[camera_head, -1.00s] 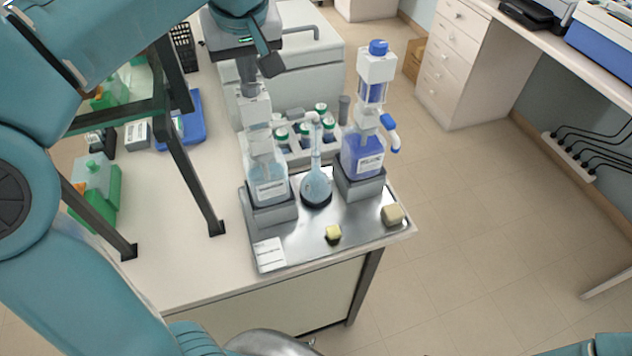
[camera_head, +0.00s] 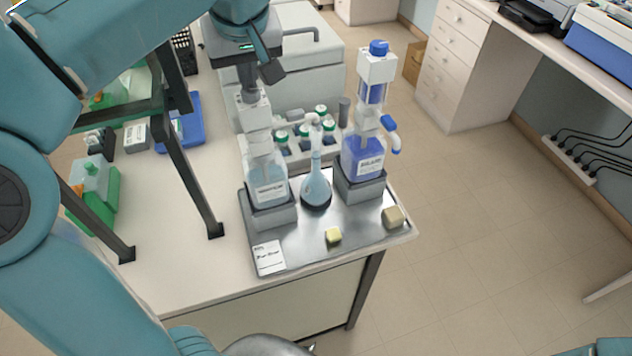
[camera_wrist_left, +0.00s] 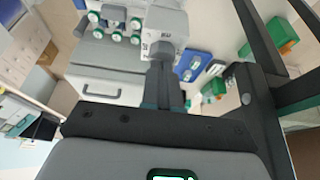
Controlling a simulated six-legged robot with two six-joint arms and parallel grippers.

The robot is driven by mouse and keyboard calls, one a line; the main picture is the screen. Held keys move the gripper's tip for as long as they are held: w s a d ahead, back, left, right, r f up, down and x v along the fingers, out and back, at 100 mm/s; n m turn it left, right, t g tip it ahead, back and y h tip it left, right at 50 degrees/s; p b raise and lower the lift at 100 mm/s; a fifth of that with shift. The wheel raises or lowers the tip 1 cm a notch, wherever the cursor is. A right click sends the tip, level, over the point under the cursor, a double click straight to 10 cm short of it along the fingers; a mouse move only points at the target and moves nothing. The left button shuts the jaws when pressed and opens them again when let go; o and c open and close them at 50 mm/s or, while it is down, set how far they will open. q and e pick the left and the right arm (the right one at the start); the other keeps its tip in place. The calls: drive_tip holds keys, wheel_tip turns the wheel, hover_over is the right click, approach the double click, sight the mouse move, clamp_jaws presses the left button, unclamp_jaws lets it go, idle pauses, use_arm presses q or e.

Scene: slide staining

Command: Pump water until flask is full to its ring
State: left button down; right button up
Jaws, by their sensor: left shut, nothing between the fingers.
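The water bottle (camera_head: 268,183) with a white pump dispenser (camera_head: 255,110) stands on a grey block at the tray's left. My left gripper (camera_head: 250,88) is shut and empty, pointing down at the top of this pump; contact is hard to tell. In the left wrist view the shut fingers (camera_wrist_left: 163,88) meet the pump's white head (camera_wrist_left: 165,35). The flask (camera_head: 316,188) stands upright between the two bottles, with pale blue liquid in its round bulb. The level in its thin neck and the ring are too small to read. My right gripper is out of view.
A blue-labelled bottle with a blue-capped dispenser (camera_head: 376,75) stands at the tray's right. The steel tray (camera_head: 300,243) also bears a card (camera_head: 269,257) and two small pale blocks. A rack of green-capped bottles (camera_head: 303,138) is behind. A dark shelf frame (camera_head: 190,170) stands left.

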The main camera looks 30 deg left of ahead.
use_arm(q)
drive_tip(key=shift+f, duration=0.1)
drive_tip(key=shift+r+p, duration=2.4)
drive_tip(key=shift+r, duration=0.2)
wheel_tip(320, 180, up, 5)
drive_tip(key=p, duration=0.4)
